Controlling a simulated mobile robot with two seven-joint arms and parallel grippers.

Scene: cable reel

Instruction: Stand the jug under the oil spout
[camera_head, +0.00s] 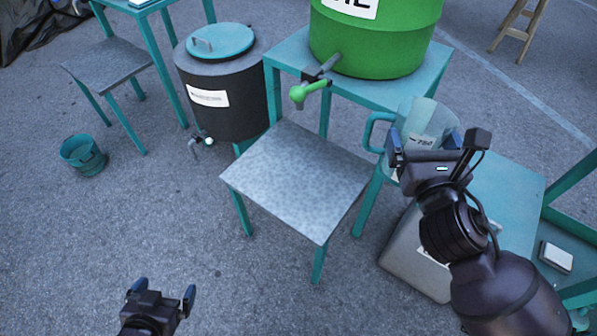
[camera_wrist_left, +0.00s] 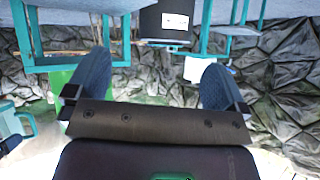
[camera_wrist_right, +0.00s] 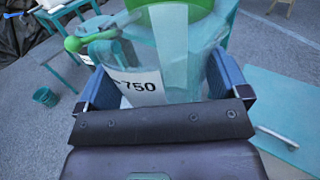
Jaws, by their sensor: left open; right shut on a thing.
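The jug (camera_head: 418,118) is clear with a teal handle on its left side and a "750" label; it also shows in the right wrist view (camera_wrist_right: 180,85). My right gripper (camera_head: 428,140) is shut on the jug and holds it upright or nearly so, right of the oil spout. The oil spout (camera_head: 312,86) has a green handle and sticks out from the green drum (camera_head: 375,40). A grey-topped low stand (camera_head: 290,180) is below the spout. My left gripper (camera_head: 160,294) is open and empty at the bottom left, apart from everything.
A black drum (camera_head: 225,100) with a teal lid and its own tap stands left of the green one. A teal bucket (camera_head: 82,155) is on the ground. A grey container (camera_head: 415,255) and a teal table (camera_head: 500,195) are at right. The low stand's top is clear.

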